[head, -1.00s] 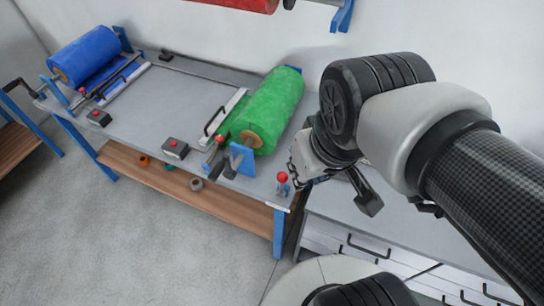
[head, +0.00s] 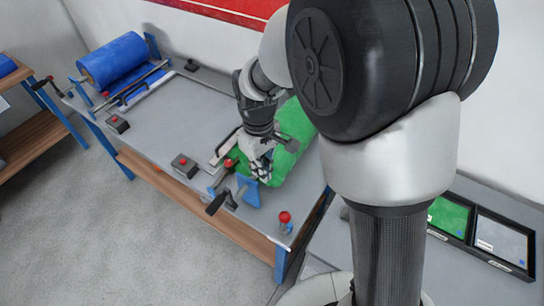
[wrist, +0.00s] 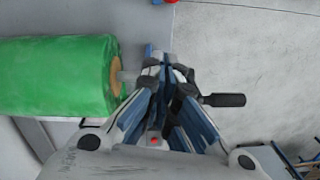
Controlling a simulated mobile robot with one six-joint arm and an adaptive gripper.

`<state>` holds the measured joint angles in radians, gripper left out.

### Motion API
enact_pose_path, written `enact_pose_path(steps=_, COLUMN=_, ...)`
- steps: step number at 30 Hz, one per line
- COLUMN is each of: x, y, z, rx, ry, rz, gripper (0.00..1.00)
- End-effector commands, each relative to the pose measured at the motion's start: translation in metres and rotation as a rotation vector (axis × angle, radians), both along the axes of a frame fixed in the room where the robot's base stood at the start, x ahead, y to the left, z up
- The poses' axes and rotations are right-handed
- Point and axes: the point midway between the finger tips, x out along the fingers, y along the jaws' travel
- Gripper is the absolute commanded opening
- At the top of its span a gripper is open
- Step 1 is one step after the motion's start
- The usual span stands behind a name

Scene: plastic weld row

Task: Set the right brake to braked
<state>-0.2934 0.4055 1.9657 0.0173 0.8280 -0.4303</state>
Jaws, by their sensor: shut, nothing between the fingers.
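My gripper (head: 262,172) is shut and empty. It points down over the front end of the green roll (head: 292,148), close to the blue end bracket (head: 247,190). A lever with a red ball knob (head: 285,217) stands upright near the right front corner of the table, apart from the gripper. Another red knob (head: 228,163) shows just left of the gripper. I cannot tell which of the two is the right brake. In the wrist view the closed fingertips (wrist: 166,65) are beside the roll's core (wrist: 115,77), and a small red patch (wrist: 152,142) shows between the finger links.
A black crank handle (head: 215,204) sticks out at the table's front edge, near the bracket. A button box (head: 184,164) stands left of the roll. The blue roll (head: 113,60) is at the far left. The table's middle is clear. Trays (head: 478,236) lie at the right.

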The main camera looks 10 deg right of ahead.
Motion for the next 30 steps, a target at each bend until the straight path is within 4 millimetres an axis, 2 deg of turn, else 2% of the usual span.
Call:
enact_pose_path(steps=12, x=0.001, y=0.002, z=-0.005, rx=-0.001, ry=0.005, rz=0.009, gripper=0.0)
enact_pose_path(steps=16, x=0.001, y=0.002, z=-0.013, rx=-0.001, ry=0.007, rz=0.009, gripper=0.0)
enact_pose_path(steps=20, x=-0.001, y=0.002, z=-0.033, rx=-0.002, ry=0.009, rz=0.009, gripper=0.0)
enact_pose_path(steps=30, x=-0.006, y=0.001, z=-0.106, rx=-0.002, ry=0.009, rz=0.009, gripper=0.0)
